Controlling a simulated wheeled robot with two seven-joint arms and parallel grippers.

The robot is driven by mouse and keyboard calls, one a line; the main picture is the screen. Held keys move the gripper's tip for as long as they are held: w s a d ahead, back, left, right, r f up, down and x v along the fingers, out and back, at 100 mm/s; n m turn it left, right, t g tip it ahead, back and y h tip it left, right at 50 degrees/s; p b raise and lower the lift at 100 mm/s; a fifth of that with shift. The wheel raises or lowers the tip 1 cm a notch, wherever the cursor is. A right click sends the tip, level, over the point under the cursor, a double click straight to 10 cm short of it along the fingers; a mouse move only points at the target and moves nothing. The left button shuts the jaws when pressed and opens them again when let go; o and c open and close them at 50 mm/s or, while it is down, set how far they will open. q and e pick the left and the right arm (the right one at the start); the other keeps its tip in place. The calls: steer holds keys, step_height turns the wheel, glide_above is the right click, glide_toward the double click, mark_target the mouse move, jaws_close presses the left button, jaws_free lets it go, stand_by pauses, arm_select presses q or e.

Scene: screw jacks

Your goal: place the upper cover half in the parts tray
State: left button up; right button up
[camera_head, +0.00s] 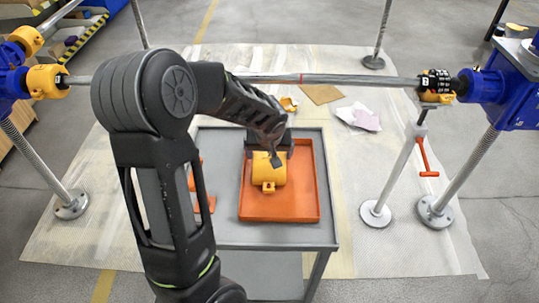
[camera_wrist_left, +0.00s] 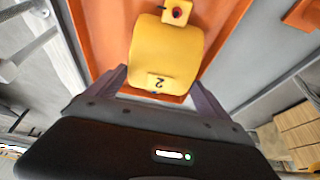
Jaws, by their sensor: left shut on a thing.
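The parts tray (camera_head: 309,208) is a shallow orange tray on a grey cart. The yellow upper cover half (camera_head: 268,175) is over the tray's floor, within its rim. I cannot tell if it touches the floor. My left gripper (camera_head: 275,152) reaches down to it from the far side and is shut on it. In the left wrist view the cover half (camera_wrist_left: 168,50) shows a "2" label and a lug with a dark hole, with a finger on each side of its near end. The orange tray (camera_wrist_left: 100,35) lies beneath. My right gripper is not in view.
The grey cart top (camera_head: 275,235) has orange items (camera_head: 207,203) partly hidden behind my arm. A long shaft (camera_head: 345,79) runs between blue screw jacks (camera_head: 507,88) behind the cart. A black coupling (camera_head: 436,82) sits on its right end. A support stand (camera_head: 400,165) stands right.

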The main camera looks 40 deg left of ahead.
arm_select(q)
steer(key=shift+f, duration=0.35)
steer(key=shift+f, duration=0.15)
steer(key=o, duration=1.5)
steer(key=shift+r, duration=0.3)
steer(key=v, duration=1.1)
steer(key=shift+s+d+r, duration=0.2)
steer(key=shift+r, duration=0.1)
